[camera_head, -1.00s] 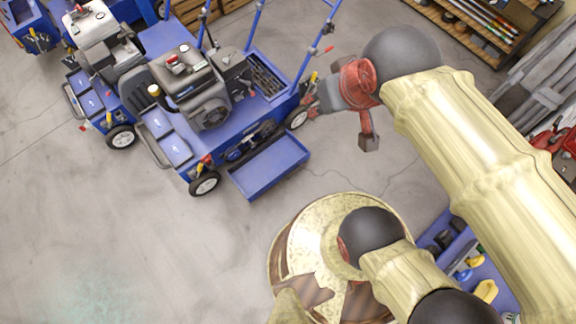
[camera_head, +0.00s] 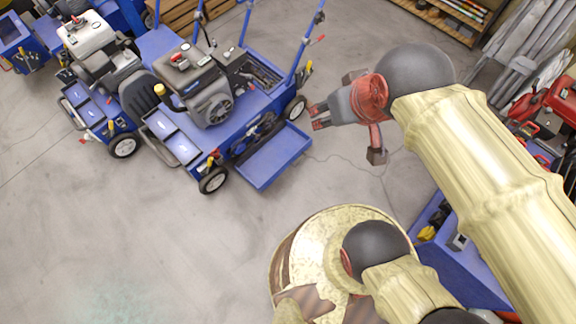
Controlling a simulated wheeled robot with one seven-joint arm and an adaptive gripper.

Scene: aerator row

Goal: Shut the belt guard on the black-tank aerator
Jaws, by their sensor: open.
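The nearer blue aerator, with a black engine and dark tank (camera_head: 190,72), stands left of centre in the head view. Its blue belt guard (camera_head: 274,158) is open, folded outward and down from the machine's near side. The belt and pulleys (camera_head: 252,134) show uncovered behind it. My gripper (camera_head: 320,115) is to the right of the guard and above it in the picture, near the rear wheel (camera_head: 295,108). It points left, its fingers are apart with nothing visible between them, and it appears clear of the guard.
A similar aerator with a white tank (camera_head: 91,35) stands close on the left, with more blue machinery beyond. Wooden pallets (camera_head: 195,14) lie behind. Red equipment (camera_head: 545,105) and grey lengths stand at the right. The floor (camera_head: 120,235) in front is clear.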

